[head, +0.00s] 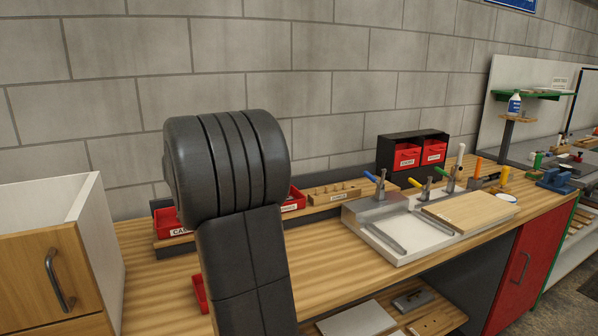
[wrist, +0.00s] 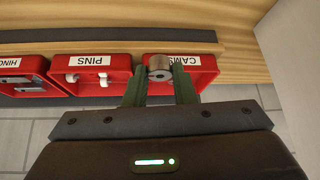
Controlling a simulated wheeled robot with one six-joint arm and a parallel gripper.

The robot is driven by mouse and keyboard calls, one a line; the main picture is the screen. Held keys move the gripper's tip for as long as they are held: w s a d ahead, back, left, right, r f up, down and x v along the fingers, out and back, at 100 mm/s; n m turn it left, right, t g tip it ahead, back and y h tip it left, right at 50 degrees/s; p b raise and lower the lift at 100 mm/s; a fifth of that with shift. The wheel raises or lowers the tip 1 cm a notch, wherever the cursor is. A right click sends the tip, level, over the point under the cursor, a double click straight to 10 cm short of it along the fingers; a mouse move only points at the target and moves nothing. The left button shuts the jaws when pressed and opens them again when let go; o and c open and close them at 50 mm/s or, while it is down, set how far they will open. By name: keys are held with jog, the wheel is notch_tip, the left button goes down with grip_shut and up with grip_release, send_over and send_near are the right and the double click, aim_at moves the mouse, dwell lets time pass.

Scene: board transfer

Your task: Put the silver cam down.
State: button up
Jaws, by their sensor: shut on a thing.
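The silver cam (wrist: 160,66) is a small round metal piece with a hole in its face. My gripper (wrist: 160,77) is shut on it, with one green finger on each side. In the wrist view they appear over the red bin labelled CAMS (wrist: 207,68); I cannot tell how high above it, or whether they touch it. That bin's inside is partly hidden by the fingers and cam. In the head view my arm hides the gripper and the cam, and a red bin with a partly covered label starting "CA" (head: 168,217) shows beside the arm.
The red PINS bin (wrist: 95,61), holding white pieces, and the HING-labelled bin (wrist: 14,64) stand left of it in the wrist view. The wooden bench (head: 150,290) carries a white fixture (head: 378,246) with a board (head: 468,211). A drawer cabinet (head: 45,265) stands at the left.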

jog(key=d+f+m+p, duration=0.1)
jog(key=d+f, duration=0.3)
jog(key=d, duration=0.4)
jog(key=d+f+m+h+p, duration=0.1)
jog(key=d+f, duration=0.3)
jog(key=d, duration=0.4)
jog(key=d+f+m+t+p, duration=0.1)
jog(key=d+f, duration=0.3)
jog(key=d, duration=0.5)
jog(key=shift+f+m+h+p, duration=0.3)
jog(key=shift+f+h+p, duration=0.1)
jog(key=shift+p, duration=0.05)
jog(key=shift+d+f, duration=0.1)
jog(key=shift+d, duration=0.1)
jog(key=shift+s, duration=0.1)
